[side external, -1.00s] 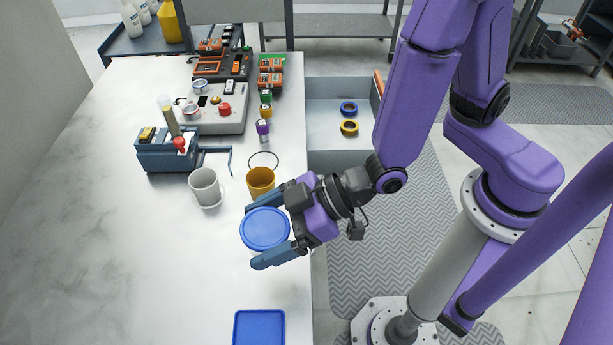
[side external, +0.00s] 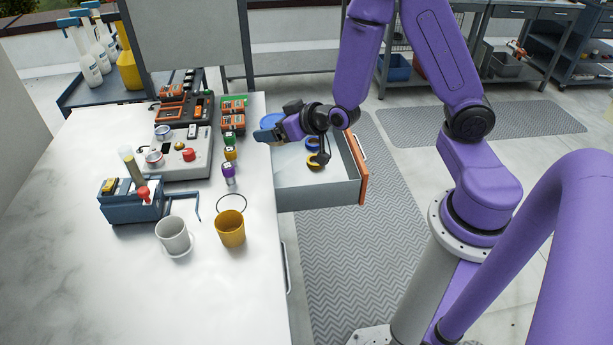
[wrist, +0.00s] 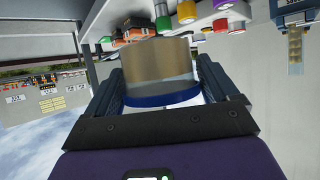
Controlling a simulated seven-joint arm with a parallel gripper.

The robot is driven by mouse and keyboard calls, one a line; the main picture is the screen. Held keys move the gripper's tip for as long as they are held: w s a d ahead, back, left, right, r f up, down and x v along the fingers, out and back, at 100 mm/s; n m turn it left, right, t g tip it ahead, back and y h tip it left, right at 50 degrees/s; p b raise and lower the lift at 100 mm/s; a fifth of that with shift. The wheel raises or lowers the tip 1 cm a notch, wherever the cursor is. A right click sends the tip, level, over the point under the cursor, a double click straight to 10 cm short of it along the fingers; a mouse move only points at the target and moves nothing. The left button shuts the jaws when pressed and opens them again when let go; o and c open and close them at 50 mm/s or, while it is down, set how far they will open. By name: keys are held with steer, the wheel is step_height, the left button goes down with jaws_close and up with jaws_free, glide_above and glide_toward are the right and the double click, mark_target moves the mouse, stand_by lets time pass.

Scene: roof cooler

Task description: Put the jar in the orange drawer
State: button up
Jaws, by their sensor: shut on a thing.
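The jar has a blue lid (side external: 273,119) and a clear or greyish body (wrist: 158,58). My gripper (side external: 268,132) is shut on it; in the side view the gripper hides most of the body. In the wrist view the jar sits between both fingers (wrist: 160,85). The gripper holds it above the far left part of the open drawer, near the table edge; its exact height is unclear. The drawer, with an orange front (side external: 363,170) and grey walls (side external: 315,194), is pulled out from the table.
A yellow ring (side external: 314,164) and a dark blue ring lie in the drawer, partly hidden by my wrist. A yellow cup (side external: 230,229), a white mug (side external: 172,235) and small coloured bottles (side external: 228,172) stand on the table. The front of the drawer floor is clear.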

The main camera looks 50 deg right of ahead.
steer(key=shift+d, duration=0.55)
steer(key=shift+w, duration=0.1)
steer(key=s+a+r+n+g+y, duration=0.1)
steer(key=s+a+n+y, duration=0.3)
steer(key=a, duration=0.7)
steer(key=s+a+r+n+g+y, duration=0.1)
steer(key=s+a+n, duration=0.1)
steer(key=s+a, duration=0.65)
steer(key=s+a+r+n+g+y, duration=0.1)
steer(key=s+a+n+y, duration=0.2)
steer(key=a, duration=1.1)
steer(key=shift+g, duration=0.3)
steer(key=x, duration=1)
steer(key=s+f+x, duration=0.1)
steer(key=x, duration=0.5)
steer(key=shift+a+f, duration=0.1)
steer(key=shift+a, duration=0.05)
steer(key=shift+w+a+f, duration=0.1)
steer(key=shift+w+f, duration=0.05)
steer(key=shift+f, duration=1.65)
